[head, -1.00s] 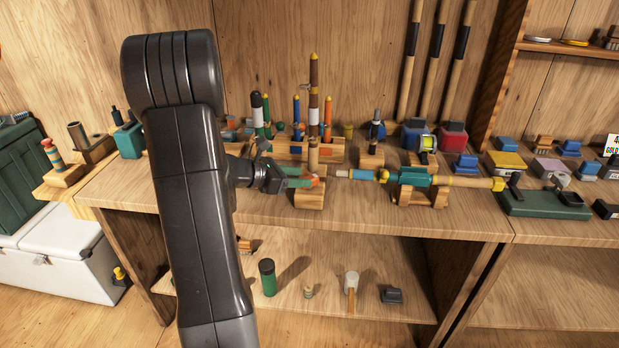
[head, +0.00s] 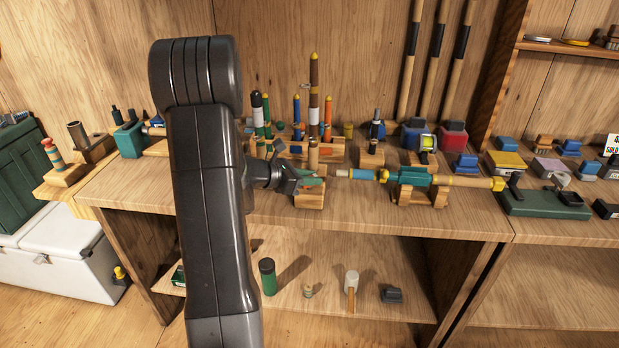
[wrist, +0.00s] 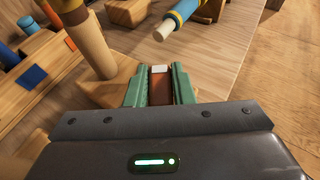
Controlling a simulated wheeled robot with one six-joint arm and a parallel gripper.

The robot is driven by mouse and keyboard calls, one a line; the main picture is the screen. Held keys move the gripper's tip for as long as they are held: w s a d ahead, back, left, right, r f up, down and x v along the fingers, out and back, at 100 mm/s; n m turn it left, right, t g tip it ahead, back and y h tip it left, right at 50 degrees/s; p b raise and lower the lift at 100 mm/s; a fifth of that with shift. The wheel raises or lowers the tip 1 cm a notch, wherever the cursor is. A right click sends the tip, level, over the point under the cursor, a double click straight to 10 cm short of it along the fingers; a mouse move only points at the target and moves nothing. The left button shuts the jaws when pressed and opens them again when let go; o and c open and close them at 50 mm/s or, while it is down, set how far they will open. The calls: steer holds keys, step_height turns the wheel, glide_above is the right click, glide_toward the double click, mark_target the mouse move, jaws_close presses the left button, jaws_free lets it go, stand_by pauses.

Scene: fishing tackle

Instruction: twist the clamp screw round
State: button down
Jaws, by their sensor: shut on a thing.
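My gripper (head: 314,182) is at the wooden stand on the bench, at the foot of its upright post. In the wrist view its two green fingers (wrist: 160,78) are shut on a reddish-brown piece with a pale end, which I take to be the clamp screw (wrist: 161,88). The fingers cover its sides. The stand's wooden block (head: 308,201) and its round post (head: 313,155) are just beyond the fingers. In the head view the screw is hidden by my gripper.
A rod handle with blue, yellow and teal parts (head: 414,180) lies in a wooden cradle just to the right. A rack with several upright floats (head: 335,153) stands behind. The bench front (head: 260,207) is bare.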

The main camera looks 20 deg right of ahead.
steer(key=m+g+p, duration=0.1)
steer(key=m+g, duration=0.1)
steer(key=g, duration=0.1)
steer(key=shift+w+r+p, duration=0.15)
steer(key=shift+r+p, duration=0.05)
steer(key=shift+p, duration=0.2)
steer(key=shift+f+m+g+y+p, duration=0.15)
steer(key=shift+m+g+y+p, duration=0.5)
steer(key=shift+m+g, duration=1.15)
steer(key=c, duration=1.2)
jaws_free()
steer(key=shift+c, duration=0.2)
steer(key=shift+a, duration=0.1)
steer(key=w+a, duration=0.3)
steer(key=a, duration=0.3)
steer(key=w+a+r+b, duration=0.1)
steer(key=w+a, duration=0.2)
steer(key=a, duration=0.4)
steer(key=shift+a, duration=0.1)
